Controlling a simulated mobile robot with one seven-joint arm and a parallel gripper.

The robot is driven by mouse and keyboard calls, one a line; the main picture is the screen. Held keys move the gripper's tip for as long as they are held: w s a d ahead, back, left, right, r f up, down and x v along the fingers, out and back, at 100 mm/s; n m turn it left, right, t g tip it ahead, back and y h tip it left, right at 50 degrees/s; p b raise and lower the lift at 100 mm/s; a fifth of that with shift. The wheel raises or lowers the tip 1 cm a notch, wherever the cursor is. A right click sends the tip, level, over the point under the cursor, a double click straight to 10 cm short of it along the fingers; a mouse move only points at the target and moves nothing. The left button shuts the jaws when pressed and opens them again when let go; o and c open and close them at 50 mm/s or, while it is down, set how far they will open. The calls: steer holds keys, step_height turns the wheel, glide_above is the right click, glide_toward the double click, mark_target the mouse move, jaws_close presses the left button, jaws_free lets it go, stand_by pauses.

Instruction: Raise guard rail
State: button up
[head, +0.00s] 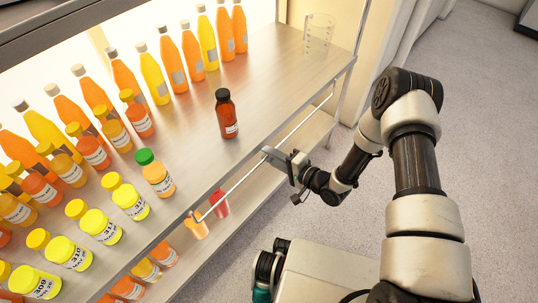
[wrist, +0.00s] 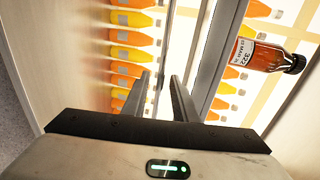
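The guard rail (head: 240,182) is a thin pale bar along the front of the shelf, hanging slightly below the edge of the upper board, with bent ends. My gripper (head: 268,152) is at the middle of the rail in the head view. In the wrist view the rail (wrist: 166,45) runs between the two fingers of my gripper (wrist: 160,78). The fingers stand apart with a gap around the bar. Whether either finger touches it cannot be told.
The upper shelf board (head: 275,75) carries rows of juice bottles and jars. A brown bottle (head: 226,114) stands near its front edge; a clear beaker (head: 319,36) stands at the far end. More jars (head: 163,253) stand on the lower level. The floor (head: 470,120) at right is clear.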

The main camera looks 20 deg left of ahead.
jaws_close()
stand_by(1.4)
